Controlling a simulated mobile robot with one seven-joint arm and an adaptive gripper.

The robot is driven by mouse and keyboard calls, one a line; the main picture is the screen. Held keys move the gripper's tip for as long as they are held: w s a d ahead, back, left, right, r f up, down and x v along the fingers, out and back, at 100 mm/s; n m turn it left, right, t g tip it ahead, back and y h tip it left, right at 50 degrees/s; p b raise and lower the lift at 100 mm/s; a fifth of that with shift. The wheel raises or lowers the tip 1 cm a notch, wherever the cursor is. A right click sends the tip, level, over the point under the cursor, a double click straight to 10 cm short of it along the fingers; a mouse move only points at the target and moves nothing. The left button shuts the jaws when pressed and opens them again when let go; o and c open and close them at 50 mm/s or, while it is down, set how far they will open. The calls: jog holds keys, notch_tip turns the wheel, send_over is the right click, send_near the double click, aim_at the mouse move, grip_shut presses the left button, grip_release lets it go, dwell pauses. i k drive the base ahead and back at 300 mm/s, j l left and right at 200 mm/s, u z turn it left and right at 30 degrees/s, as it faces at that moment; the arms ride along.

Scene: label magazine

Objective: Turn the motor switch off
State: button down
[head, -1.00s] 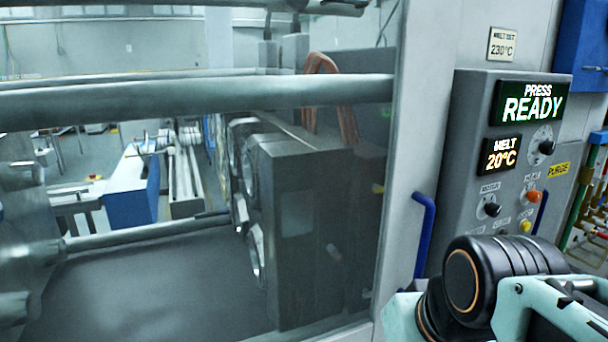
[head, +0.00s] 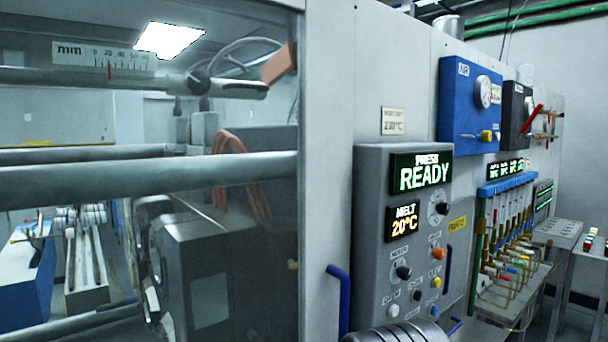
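The motor switch (head: 403,272) is a black round knob under a small "MOTOR" label on the grey control panel (head: 372,220), right of centre in the head view. Its exact setting is too small to read. The panel's upper display (head: 421,173) reads "PRESS READY" and the lower one (head: 403,222) reads "MELT 20°C". My gripper is not in view. Only a rounded part of my arm shows at the bottom edge, below the panel.
A blue door handle (head: 339,301) stands left of the panel. A hose manifold (head: 506,187) is at the right.

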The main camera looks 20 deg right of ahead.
aim_at(404, 272)
jog(key=l+z, duration=0.1)
jog(key=l, duration=0.4)
jog(key=i+l, duration=0.1)
jog(key=l, duration=0.45)
jog(key=l+z, duration=0.15)
jog(key=l, duration=0.35)
jog(key=i, duration=0.05)
